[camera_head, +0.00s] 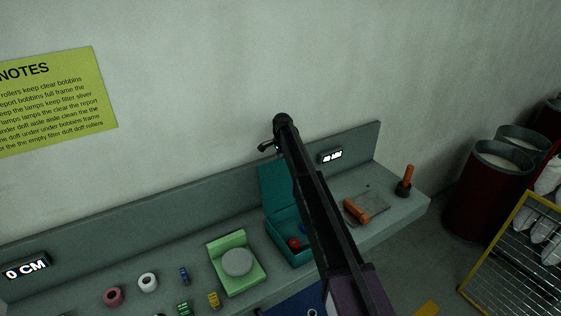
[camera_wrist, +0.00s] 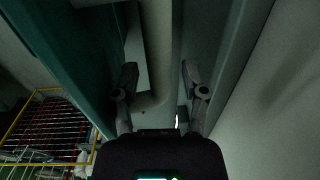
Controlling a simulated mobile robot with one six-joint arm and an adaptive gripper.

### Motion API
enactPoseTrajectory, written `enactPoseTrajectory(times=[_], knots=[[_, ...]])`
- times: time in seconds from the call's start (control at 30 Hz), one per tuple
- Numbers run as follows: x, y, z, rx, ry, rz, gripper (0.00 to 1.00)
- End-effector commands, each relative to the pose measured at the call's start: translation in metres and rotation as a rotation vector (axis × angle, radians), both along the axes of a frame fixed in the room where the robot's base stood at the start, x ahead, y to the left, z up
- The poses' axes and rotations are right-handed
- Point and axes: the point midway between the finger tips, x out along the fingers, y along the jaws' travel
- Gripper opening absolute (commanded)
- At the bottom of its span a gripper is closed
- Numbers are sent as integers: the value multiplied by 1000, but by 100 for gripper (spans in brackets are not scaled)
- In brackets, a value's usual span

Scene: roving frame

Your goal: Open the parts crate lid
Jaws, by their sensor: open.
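The teal parts crate (camera_head: 301,261) stands on the grey bench, with a red piece (camera_head: 294,243) and a blue piece inside. Its teal lid (camera_head: 274,188) stands raised at the back of the crate, close to the bench's back panel. My arm crosses in front and hides the right part of the crate and lid. My gripper (camera_head: 266,147) is above the lid's top edge, near the wall. In the wrist view my gripper (camera_wrist: 160,78) has its two fingers apart with nothing held between them. A teal surface, apparently the lid (camera_wrist: 75,50), lies left of the fingers.
A green tray with a round grey disc (camera_head: 237,262) stands left of the crate, with several bobbins further left. An orange-handled tool (camera_head: 356,210) lies on a grey plate at right. Dark red bins (camera_head: 480,200) and a yellow-framed mesh cart (camera_head: 515,255) stand beyond the bench.

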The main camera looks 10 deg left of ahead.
Motion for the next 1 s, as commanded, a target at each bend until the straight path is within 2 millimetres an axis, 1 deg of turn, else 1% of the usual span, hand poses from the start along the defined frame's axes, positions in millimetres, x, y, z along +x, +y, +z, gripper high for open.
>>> enactPoseTrajectory(times=[0.17, 0.37, 0.77, 1.0], knots=[[-2, -2, 1, 0, 0, 0, 57], [-12, -11, 5, -1, 1, 0, 57], [-48, -47, 14, -1, 1, -1, 57], [-72, -70, 11, -1, 1, -1, 57]])
